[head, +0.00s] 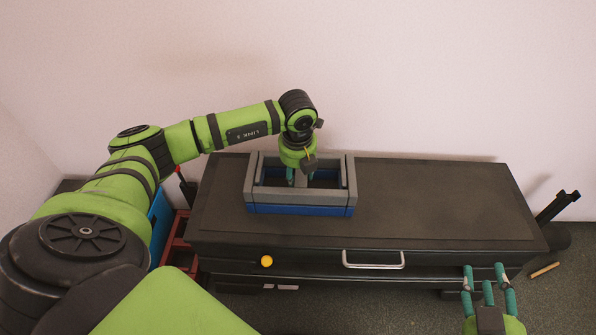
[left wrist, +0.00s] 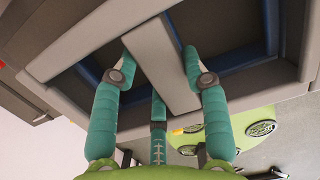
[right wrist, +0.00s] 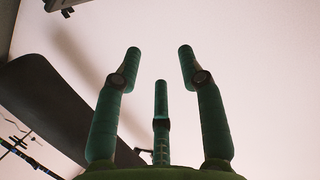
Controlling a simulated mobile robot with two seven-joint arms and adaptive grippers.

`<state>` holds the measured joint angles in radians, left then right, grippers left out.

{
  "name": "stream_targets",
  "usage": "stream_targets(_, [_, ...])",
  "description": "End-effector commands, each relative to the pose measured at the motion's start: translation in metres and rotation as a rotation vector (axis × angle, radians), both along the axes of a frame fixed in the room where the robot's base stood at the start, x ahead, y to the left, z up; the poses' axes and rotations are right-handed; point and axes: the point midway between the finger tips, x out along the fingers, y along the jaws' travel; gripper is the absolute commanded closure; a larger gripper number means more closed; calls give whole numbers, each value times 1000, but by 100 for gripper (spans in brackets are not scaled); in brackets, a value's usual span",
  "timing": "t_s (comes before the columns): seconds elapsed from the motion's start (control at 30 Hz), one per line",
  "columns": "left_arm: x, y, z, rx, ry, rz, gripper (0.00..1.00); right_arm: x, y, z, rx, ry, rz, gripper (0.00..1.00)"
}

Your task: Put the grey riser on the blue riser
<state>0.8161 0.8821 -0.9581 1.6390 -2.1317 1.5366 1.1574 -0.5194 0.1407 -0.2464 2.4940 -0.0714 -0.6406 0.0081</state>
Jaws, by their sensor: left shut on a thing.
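The grey riser (head: 300,199) is an open rectangular frame with a bar across its middle. It sits level on top of the blue riser (head: 298,211), lined up with it, and I see no gap between them along the front. My left gripper (head: 302,178) reaches down into the frame and is shut on the grey riser's middle bar. In the left wrist view the fingers (left wrist: 158,72) straddle this bar (left wrist: 178,92), and blue edges (left wrist: 245,55) show beneath the grey frame. My right gripper (head: 488,277) is open and empty, in front of the table's right end.
The dark table (head: 430,205) is clear to the right of the risers. It has a silver handle (head: 373,265) and a yellow knob (head: 266,261) at its front. A red frame (head: 176,242) and a blue object (head: 158,222) stand at the left. A wall rises behind.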

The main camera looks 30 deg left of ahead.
Motion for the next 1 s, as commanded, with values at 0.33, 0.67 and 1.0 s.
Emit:
stream_targets(0.33, [1,0,-2,-1,-3,0,100,2,3,8,12,-45,6,60])
stream_targets(0.67, [1,0,-5,-1,-3,0,100,4,6,19,24,-98,13,60])
stream_targets(1.0, [0,0,-6,0,0,0,31,4,9,24,29,-121,21,60])
